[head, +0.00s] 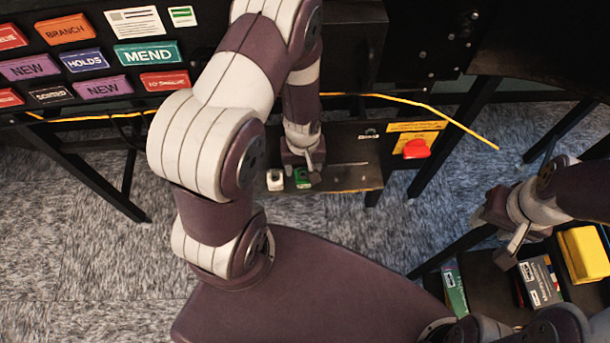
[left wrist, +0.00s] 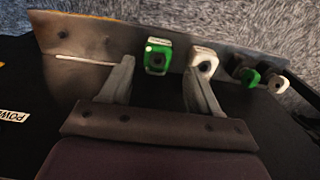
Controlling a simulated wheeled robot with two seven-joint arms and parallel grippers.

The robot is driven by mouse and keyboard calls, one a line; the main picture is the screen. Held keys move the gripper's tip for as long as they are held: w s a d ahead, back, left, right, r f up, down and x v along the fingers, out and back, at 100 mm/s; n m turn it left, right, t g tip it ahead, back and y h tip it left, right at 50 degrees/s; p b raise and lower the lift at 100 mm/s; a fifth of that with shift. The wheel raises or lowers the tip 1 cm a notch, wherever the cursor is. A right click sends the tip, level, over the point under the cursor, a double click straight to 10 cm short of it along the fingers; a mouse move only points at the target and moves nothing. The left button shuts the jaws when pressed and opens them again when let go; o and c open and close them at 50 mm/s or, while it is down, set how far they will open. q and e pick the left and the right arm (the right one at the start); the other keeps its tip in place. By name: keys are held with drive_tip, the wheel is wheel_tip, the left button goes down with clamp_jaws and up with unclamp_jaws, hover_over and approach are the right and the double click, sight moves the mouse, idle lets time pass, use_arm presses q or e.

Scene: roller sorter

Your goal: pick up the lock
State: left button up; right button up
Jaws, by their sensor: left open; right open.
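Several small green and white pieces with dark round centres sit on a dark ledge (head: 348,178); they look like locks, but I cannot tell which one is meant. In the head view a white piece (head: 275,180) and a green piece (head: 302,178) show. In the left wrist view a green piece (left wrist: 157,50) lies between the fingertips' lines and a white one (left wrist: 203,60) is near the right finger. My left gripper (head: 309,167) is open over the ledge, its fingers (left wrist: 160,68) empty. My right gripper (head: 511,248) is open at the right, away from the ledge.
Another green piece (left wrist: 249,77) and white piece (left wrist: 278,84) sit farther right in the wrist view. A red button (head: 416,149) stands right of the ledge. Labelled blocks (head: 150,54) line a rack at upper left. A yellow box (head: 584,255) stands at lower right.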

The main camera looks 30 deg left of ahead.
sight(304, 179)
use_arm(q)
drive_tip(key=f, duration=0.3)
drive_tip(key=shift+w+a, duration=0.2)
drive_tip(key=shift+a, duration=0.05)
drive_tip(key=f, duration=0.1)
drive_tip(key=f+b, duration=0.1)
drive_tip(key=f, duration=0.3)
drive_tip(key=shift+s+d, duration=0.1)
drive_tip(key=shift+d, duration=0.2)
drive_tip(key=shift+f, duration=0.1)
drive_tip(key=shift+c, duration=0.9)
drive_tip(key=c, duration=0.6)
drive_tip(key=shift+c, duration=0.2)
use_arm(e)
drive_tip(key=shift+w+a+f, duration=0.15)
drive_tip(key=shift+a+f, duration=0.1)
drive_tip(key=shift+f, duration=0.5)
use_arm(q)
drive_tip(key=shift+r, duration=0.2)
